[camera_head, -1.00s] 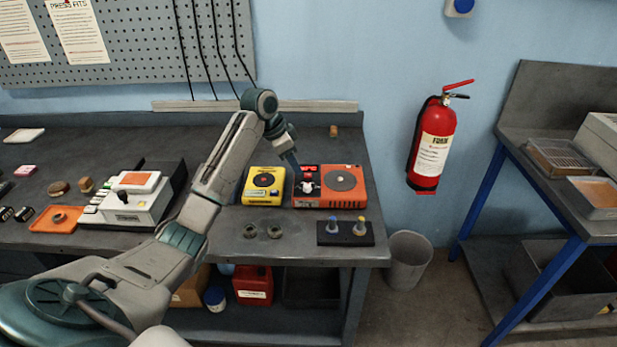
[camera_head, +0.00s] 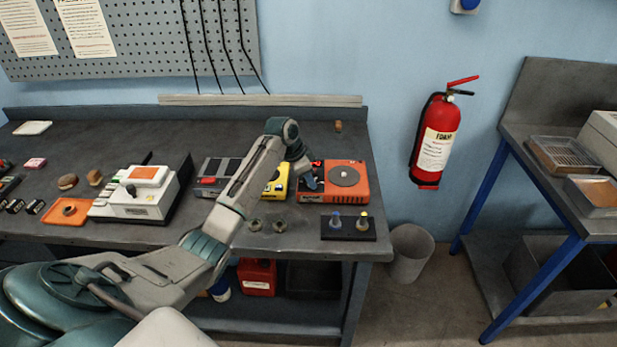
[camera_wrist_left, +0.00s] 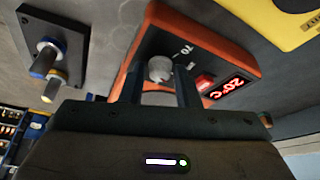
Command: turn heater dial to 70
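My right gripper is not in view.
A yellow device (camera_head: 272,190) stands left of the heater, partly behind my arm. A dark block (camera_head: 348,236) with two small knobbed posts lies in front of the heater. Two small round metal parts lie near the front edge. A white instrument (camera_head: 138,203) stands further left.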

